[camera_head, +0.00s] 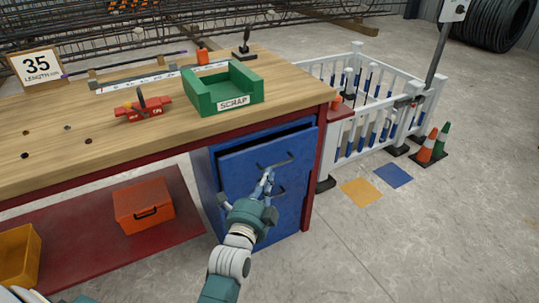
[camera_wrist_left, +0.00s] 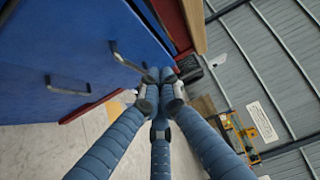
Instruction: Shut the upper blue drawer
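The blue drawer cabinet stands under the right end of the workbench. Its upper blue drawer (camera_head: 240,165) stands out a little, with a dark gap along its top edge. The upper drawer's handle (camera_head: 275,164) is a dark bar, and it also shows in the left wrist view (camera_wrist_left: 125,60). The lower handle (camera_wrist_left: 68,88) is farther left there. My left gripper (camera_head: 268,177) is in front of the drawer front, just below the upper handle. In the left wrist view its fingertips (camera_wrist_left: 162,75) are together, close to one end of the upper handle; contact is unclear. My right gripper is out of view.
On the wooden bench top (camera_head: 60,125) are a green scrap tray (camera_head: 222,88) and a red tool (camera_head: 143,108). An orange toolbox (camera_head: 143,205) sits on the red lower shelf (camera_head: 110,250). A white fence (camera_head: 375,105) stands to the right.

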